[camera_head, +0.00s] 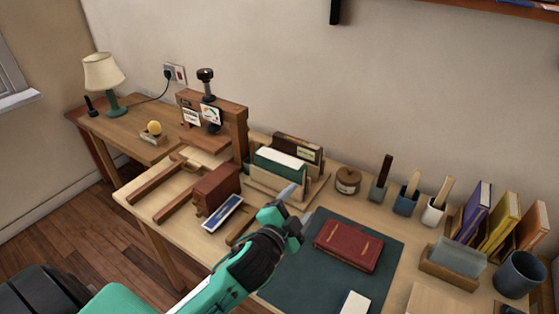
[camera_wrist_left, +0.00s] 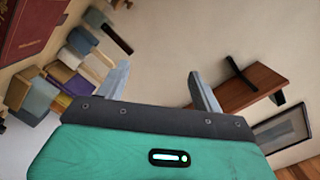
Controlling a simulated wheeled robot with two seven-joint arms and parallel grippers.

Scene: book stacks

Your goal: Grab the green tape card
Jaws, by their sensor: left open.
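A green card-like piece with a pale top edge (camera_head: 279,165) stands in a wooden holder (camera_head: 262,188) near the back of the desk. I cannot read any label, so I cannot tell for sure that it is the tape card. My left gripper (camera_head: 297,204) is open and empty, in front of the holder and apart from the green piece in the picture. In the left wrist view its two fingers (camera_wrist_left: 158,75) are spread with only wall between them, and the green piece does not show there. My right gripper is in neither view.
A red book (camera_head: 348,245) lies on a dark green mat (camera_head: 290,284). A wooden press (camera_head: 240,130) stands to the left of the holder. A round tin (camera_head: 347,180), tool cups and upright books (camera_head: 503,222) line the back right. A wall shelf (camera_wrist_left: 250,88) shows in the wrist view.

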